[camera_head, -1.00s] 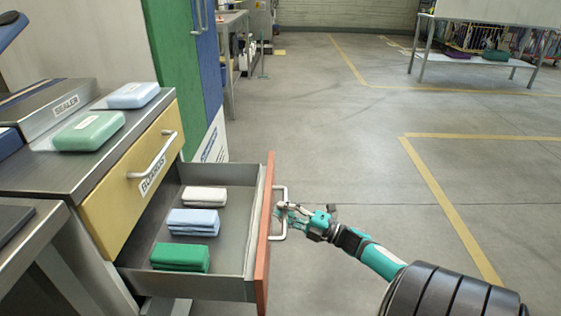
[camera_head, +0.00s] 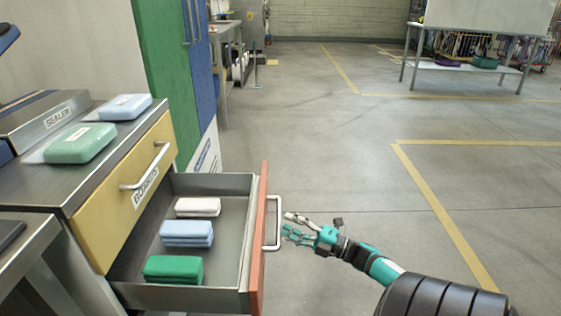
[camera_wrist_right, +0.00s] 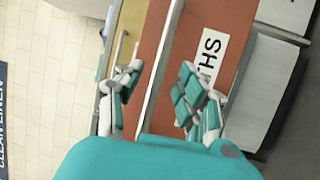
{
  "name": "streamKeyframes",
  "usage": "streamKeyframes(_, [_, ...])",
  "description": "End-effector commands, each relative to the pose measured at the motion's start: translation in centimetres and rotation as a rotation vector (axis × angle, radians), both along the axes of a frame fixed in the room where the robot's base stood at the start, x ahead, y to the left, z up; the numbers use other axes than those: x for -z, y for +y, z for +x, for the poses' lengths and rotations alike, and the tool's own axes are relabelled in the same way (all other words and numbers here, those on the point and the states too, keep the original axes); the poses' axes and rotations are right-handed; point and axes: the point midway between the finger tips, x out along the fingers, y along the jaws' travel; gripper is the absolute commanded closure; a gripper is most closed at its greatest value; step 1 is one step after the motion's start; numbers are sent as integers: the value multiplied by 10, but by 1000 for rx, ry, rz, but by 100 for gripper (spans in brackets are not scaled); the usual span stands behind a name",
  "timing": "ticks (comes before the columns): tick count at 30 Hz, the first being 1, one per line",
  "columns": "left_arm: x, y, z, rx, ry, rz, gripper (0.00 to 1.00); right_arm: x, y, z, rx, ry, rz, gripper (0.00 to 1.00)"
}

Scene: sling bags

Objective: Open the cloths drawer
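The red-fronted lower drawer (camera_head: 258,240) is pulled well out of the cabinet. Folded cloths lie inside it: a white one (camera_head: 198,207), a light blue stack (camera_head: 187,233) and a green stack (camera_head: 174,269). Its white handle (camera_head: 277,222) is on the front panel. My right gripper (camera_head: 284,223) is open just right of the handle, and no grasp shows. In the right wrist view its fingers (camera_wrist_right: 158,95) are spread before the red panel (camera_wrist_right: 240,25), with a partly hidden label (camera_wrist_right: 208,58). My left gripper is not in view.
Open floor (camera_head: 350,180) lies to the right.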

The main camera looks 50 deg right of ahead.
Motion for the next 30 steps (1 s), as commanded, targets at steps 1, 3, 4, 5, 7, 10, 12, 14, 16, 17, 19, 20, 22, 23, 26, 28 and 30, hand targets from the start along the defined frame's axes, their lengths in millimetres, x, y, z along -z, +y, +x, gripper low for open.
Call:
streamKeyframes(1, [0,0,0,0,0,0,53,4,-4,-12,2,5,1,62])
streamKeyframes(3, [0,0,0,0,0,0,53,6,-8,-27,2,4,0,62])
streamKeyframes(4, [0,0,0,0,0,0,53,7,-10,-32,2,4,0,62])
streamKeyframes(5, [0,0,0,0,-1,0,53,9,-12,-38,2,4,0,62])
streamKeyframes(7, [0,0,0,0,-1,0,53,10,-16,-50,2,4,0,62])
streamKeyframes(10, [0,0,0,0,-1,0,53,13,-20,-63,2,2,1,62])
streamKeyframes(12, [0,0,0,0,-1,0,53,14,-22,-70,1,1,0,62])
streamKeyframes(14, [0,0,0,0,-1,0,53,14,-23,-73,1,1,0,62])
streamKeyframes(16, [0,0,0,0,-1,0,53,14,-24,-75,0,0,0,62])
streamKeyframes(17, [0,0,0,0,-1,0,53,14,-24,-76,-1,0,0,62])
streamKeyframes(19, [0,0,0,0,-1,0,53,14,-24,-76,-1,0,0,62])
streamKeyframes(20, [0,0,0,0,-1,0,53,14,-24,-76,-1,0,0,62])
streamKeyframes(22, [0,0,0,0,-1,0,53,14,-24,-76,-1,0,0,62])
streamKeyframes(23, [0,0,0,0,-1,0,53,14,-24,-76,-1,0,0,62])
streamKeyframes(26, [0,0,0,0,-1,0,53,14,-24,-76,0,0,0,62])
streamKeyframes(28, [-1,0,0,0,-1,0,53,14,-24,-76,0,0,0,62])
streamKeyframes(30, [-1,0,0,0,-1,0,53,14,-24,-76,0,0,0,62])
